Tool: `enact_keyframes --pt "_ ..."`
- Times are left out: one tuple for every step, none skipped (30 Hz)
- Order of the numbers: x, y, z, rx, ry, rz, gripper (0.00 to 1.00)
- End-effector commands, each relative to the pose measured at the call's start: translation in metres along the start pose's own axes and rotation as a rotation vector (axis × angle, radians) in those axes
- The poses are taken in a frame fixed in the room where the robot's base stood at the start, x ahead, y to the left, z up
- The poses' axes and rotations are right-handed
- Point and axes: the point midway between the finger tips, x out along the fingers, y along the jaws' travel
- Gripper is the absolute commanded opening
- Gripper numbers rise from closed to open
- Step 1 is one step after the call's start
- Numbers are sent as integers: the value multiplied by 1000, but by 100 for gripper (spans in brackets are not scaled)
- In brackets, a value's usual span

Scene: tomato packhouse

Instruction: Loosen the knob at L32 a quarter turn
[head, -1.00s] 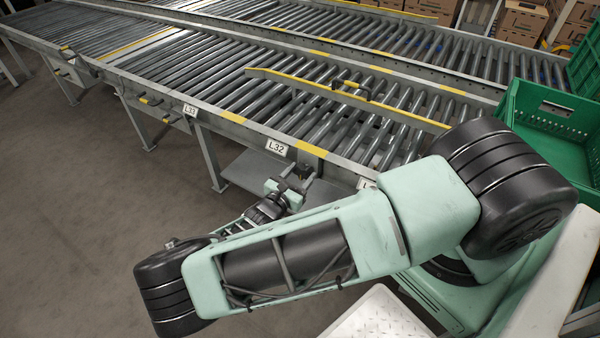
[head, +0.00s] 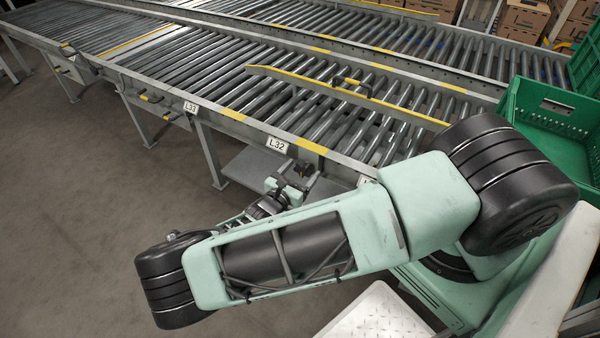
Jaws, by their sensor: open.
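The white L32 label (head: 277,145) is on the side rail of the near roller conveyor (head: 225,125). A small dark knob (head: 304,168) shows on the rail just right of and below the label. My gripper (head: 298,180) is open beside the rail, its two fingers pointing at the knob, one on each side of it in the picture. The knob is partly hidden by the fingers, and I cannot tell whether they touch it. My pale green arm fills the lower middle of the head view.
A yellow-edged diverter bar (head: 345,95) lies across the rollers. The L33 label (head: 191,107) is farther left on the rail. Conveyor legs (head: 211,158) stand below, near a grey shelf (head: 250,170). A green crate (head: 545,125) is at right. The floor at left is clear.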

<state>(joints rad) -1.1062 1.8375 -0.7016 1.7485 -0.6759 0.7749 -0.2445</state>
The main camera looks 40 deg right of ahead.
Motion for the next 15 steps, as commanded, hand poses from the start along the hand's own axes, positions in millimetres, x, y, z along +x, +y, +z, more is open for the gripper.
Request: enact_keyframes --pt "-1 0 0 0 0 0 73" --pt "-1 0 0 0 1 1 73" --pt "-3 0 0 0 1 1 73" --pt "-6 1 0 1 2 1 73" --pt "-8 1 0 1 2 2 73" --pt "-13 1 0 1 1 2 73" --pt "-18 1 0 1 2 2 73" --pt "-23 1 0 1 3 3 73" --pt "-31 1 0 0 3 3 73" --pt "-38 2 0 1 4 4 73" --pt "-45 2 0 1 4 4 73" --pt "-54 1 0 1 5 3 73" --pt "-62 1 0 2 4 3 73" --pt "-69 1 0 2 5 4 73" --pt "-78 1 0 1 4 4 73"
